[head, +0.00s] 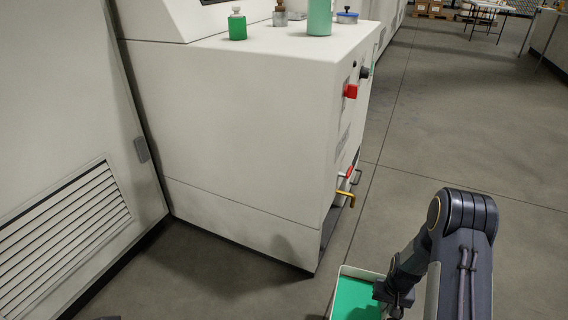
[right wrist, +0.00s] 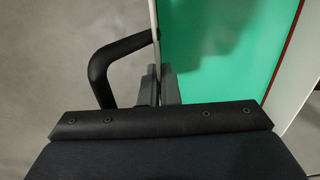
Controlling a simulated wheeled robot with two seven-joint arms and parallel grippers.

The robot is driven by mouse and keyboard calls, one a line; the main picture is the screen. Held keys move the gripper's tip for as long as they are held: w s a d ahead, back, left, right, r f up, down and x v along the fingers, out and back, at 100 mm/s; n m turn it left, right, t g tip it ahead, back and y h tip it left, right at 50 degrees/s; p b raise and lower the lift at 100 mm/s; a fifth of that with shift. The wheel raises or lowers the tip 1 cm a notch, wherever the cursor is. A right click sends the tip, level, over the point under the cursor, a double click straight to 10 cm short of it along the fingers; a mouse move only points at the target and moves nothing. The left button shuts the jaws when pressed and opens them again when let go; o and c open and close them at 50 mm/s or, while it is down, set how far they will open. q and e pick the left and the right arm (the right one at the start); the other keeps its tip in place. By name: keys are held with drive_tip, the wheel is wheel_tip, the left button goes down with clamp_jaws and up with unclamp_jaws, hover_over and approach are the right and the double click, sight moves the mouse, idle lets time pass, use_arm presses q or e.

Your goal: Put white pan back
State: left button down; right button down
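The white pan (head: 362,271) holds green liquid (head: 355,298) and shows at the bottom of the head view, cut off by the frame edge. In the right wrist view the green liquid (right wrist: 215,45) fills the upper right, with the pan's white wall (right wrist: 154,18) beside it. My right gripper (head: 397,300) is at the pan's right side. In the right wrist view its fingers (right wrist: 162,85) are shut on that wall, near a black handle (right wrist: 100,70). I cannot tell how high the pan is above the floor. My left gripper is not visible.
A white machine cabinet (head: 230,130) stands ahead, with a red knob (head: 350,91), a yellow-handled valve (head: 346,199) and an opening low on its right side. Bottles (head: 237,24) stand on top. A vented panel (head: 65,230) is at left. The floor (head: 470,130) at right is clear.

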drive_tip(key=w+a+r+n, duration=0.1)
drive_tip(key=a+r, duration=0.4)
drive_tip(key=r, duration=0.4)
drive_tip(key=a+r+n+p, duration=0.15)
drive_tip(key=a+r, duration=0.25)
drive_tip(key=r, duration=0.6)
drive_tip(key=w+a+r+n, duration=0.1)
drive_tip(key=a+r+n, duration=0.1)
drive_tip(key=a+r, duration=0.5)
wheel_tip(320, 180, up, 27)
drive_tip(key=s+d+p, duration=0.2)
drive_tip(key=p, duration=3.2)
drive_tip(key=shift+d, duration=0.3)
drive_tip(key=shift+m, duration=0.25)
